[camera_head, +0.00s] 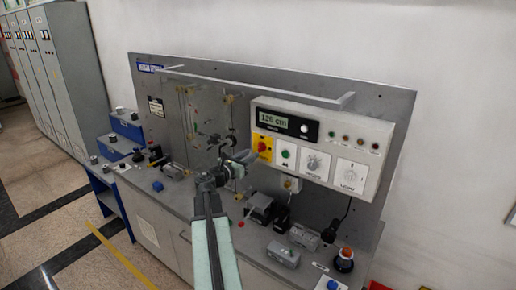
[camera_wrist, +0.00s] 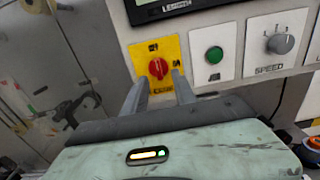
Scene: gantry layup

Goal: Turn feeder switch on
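A red rotary switch (camera_head: 262,146) on a yellow plate sits at the left end of the white control panel (camera_head: 325,122). In the wrist view the red switch (camera_wrist: 158,68) is just beyond my fingertips, and its knob stands roughly upright. The lettering around it is too blurred to read. My gripper (camera_head: 243,160) is in front of the panel, a little left of and below the switch. In the wrist view my gripper (camera_wrist: 160,80) is open, with one finger to each side below the knob. I see no clear contact with the knob.
A green button (camera_wrist: 214,55) and a grey SPEED knob (camera_wrist: 281,43) sit right of the switch. A display (camera_head: 284,123) reads about 126 cm. A grey bar (camera_head: 255,88) juts out above. Several small devices crowd the bench, including a grey box (camera_head: 283,254).

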